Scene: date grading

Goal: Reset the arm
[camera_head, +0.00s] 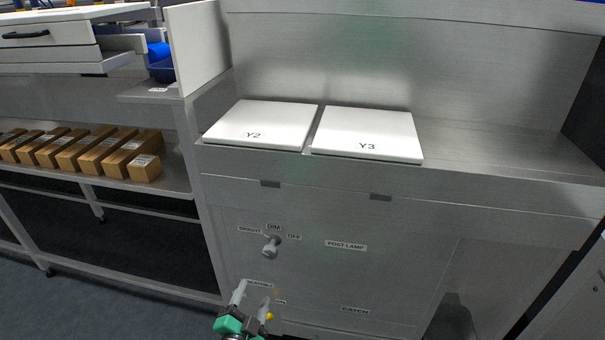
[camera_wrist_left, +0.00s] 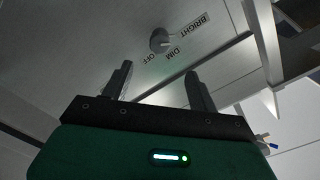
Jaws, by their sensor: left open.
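My left gripper (camera_head: 252,302) comes in at the bottom of the head view, low in front of the grey cabinet front (camera_head: 330,275). Its two fingers are apart with nothing between them. A grey rotary knob (camera_head: 271,247) labelled BRIGHT, DIM and OFF sits on the panel just above the fingertips. In the left wrist view, the open fingers (camera_wrist_left: 158,85) point toward the panel, and the knob (camera_wrist_left: 160,40) shows beyond them, apart from both. A yellow spot (camera_head: 269,316) shows beside the gripper, partly hidden. My right gripper is not in view.
Two white plates, Y2 (camera_head: 262,125) and Y3 (camera_head: 367,134), lie on the cabinet's metal top. A shelf at left holds several brown boxes (camera_head: 100,150). A blue bin (camera_head: 162,68) stands at upper left. Labels POST LAMP (camera_head: 345,245) and CATCH (camera_head: 355,310) mark the panel.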

